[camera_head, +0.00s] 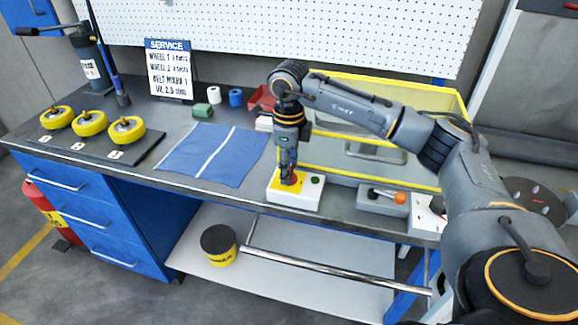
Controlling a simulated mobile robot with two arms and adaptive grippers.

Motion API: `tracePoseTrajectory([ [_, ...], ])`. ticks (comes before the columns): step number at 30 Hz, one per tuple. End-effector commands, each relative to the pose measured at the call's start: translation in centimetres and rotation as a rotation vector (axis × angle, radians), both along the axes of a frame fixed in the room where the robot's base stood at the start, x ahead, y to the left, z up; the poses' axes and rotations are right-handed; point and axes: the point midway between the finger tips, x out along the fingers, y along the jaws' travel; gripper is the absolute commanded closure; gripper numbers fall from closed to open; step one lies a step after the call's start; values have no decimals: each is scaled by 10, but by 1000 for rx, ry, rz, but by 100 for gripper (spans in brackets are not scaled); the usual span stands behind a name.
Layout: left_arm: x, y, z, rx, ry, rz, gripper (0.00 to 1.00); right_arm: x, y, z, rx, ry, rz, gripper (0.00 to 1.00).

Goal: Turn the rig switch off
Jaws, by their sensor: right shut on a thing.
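The rig switch is a white box (308,198) with a yellow plate on its top, near the front edge of the workbench. A small green button or lamp (315,180) shows on its right part. My right gripper (289,178) points straight down over the yellow plate, its fingers shut on a red knob that shows only in part between them. The knob's exact angle is hidden by the fingers. My left gripper is not in view.
A grey box with an orange-knobbed lever (382,194) stands right of the switch. A yellow-framed clear enclosure (390,95) stands behind. A blue mat (210,153), yellow wheels (90,123) and a service sign (169,70) are left. A yellow-black can (219,245) stands on the lower shelf.

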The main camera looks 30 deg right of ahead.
Motion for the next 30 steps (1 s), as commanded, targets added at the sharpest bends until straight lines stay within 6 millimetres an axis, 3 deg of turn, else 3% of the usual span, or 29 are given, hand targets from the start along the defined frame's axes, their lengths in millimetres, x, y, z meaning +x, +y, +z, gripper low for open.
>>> tracePoseTrajectory([
  [2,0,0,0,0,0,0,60,1,0,2,0,-4,2,83],
  [3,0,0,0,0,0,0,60,1,0,2,0,-4,2,43],
  [6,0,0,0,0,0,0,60,1,0,1,0,-4,1,28],
  [17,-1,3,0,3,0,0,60,1,0,5,0,-3,0,28],
  [20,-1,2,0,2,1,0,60,1,0,17,0,-6,0,28],
  [30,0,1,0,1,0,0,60,1,0,88,0,-6,0,28],
])
